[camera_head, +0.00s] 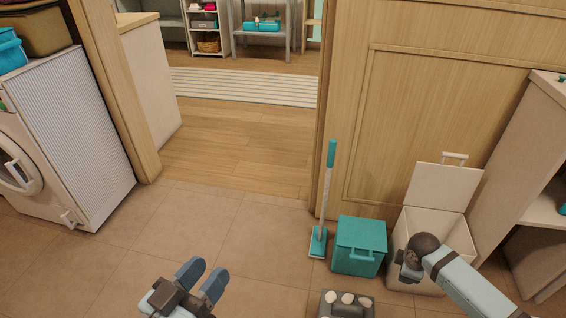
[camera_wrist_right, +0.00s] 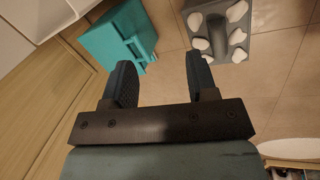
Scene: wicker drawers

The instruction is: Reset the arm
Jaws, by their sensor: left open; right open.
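My left gripper (camera_head: 204,274) shows at the bottom of the head view, over the tiled floor. Its two blue fingers are apart and nothing is between them. My right arm (camera_head: 470,287) comes in from the lower right and ends in front of the white bin (camera_head: 440,222), whose lid is up. In the right wrist view my right gripper (camera_wrist_right: 157,68) has its fingers apart, with bare floor showing between them. In the head view the right gripper's fingers are mostly hidden behind its dark wrist.
A teal box (camera_head: 359,246), a teal-and-white mop (camera_head: 325,200) and a grey object with white lumps (camera_head: 346,303) are near the right arm. A washing machine (camera_head: 75,140) stands at left. A doorway opens ahead; the middle floor (camera_head: 220,215) is clear.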

